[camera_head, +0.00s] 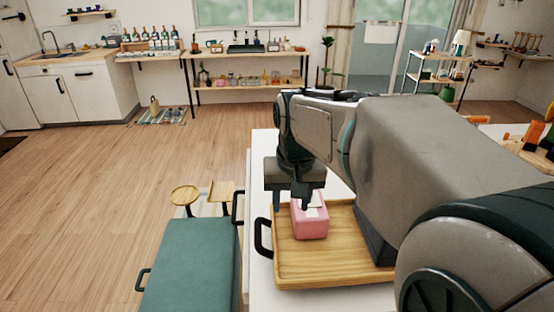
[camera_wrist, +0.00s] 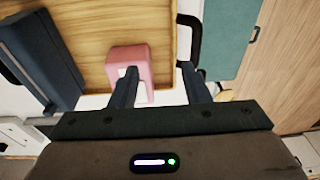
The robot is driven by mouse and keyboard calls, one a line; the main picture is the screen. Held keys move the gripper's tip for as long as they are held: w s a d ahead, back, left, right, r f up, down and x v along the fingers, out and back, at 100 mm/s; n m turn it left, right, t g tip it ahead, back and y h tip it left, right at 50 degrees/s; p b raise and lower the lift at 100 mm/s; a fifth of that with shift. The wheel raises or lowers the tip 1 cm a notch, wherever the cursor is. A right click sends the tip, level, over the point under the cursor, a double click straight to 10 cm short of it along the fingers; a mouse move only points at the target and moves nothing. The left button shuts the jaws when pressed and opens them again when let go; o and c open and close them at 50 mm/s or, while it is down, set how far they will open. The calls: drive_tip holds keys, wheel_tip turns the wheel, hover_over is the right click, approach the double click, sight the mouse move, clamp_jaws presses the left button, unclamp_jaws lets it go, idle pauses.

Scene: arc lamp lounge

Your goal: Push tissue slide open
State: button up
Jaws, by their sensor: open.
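A pink tissue box (camera_head: 311,226) stands on a wooden tray (camera_head: 330,274), with white areas showing on its top. In the wrist view the pink box (camera_wrist: 128,54) lies just ahead of the fingers, nearer the left one. My gripper (camera_head: 305,200) is over the box in the head view, fingers pointing down, and covers part of its top. In the wrist view my gripper (camera_wrist: 160,72) has its fingers apart with nothing clamped between them. The left finger overlaps the box's white area; I cannot tell whether it touches.
The tray has a black handle (camera_head: 263,238) on its left and sits on a white surface (camera_head: 262,160). A dark slab (camera_head: 374,235) stands at the tray's right, partly behind my arm. A green-topped bench (camera_head: 190,262) is to the left; the wooden floor beyond is mostly clear.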

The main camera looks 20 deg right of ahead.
drive_tip(key=w+d+r+m+g+p, duration=0.2)
drive_tip(key=w+d+r+m, duration=0.3)
drive_tip(key=w+d, duration=0.45)
drive_tip(key=shift+n, duration=0.6)
wheel_tip(320, 180, down, 12)
drive_tip(key=shift+w+a+f+p, duration=0.1)
drive_tip(key=shift+w+f+p, duration=0.05)
drive_tip(key=shift+p, duration=0.55)
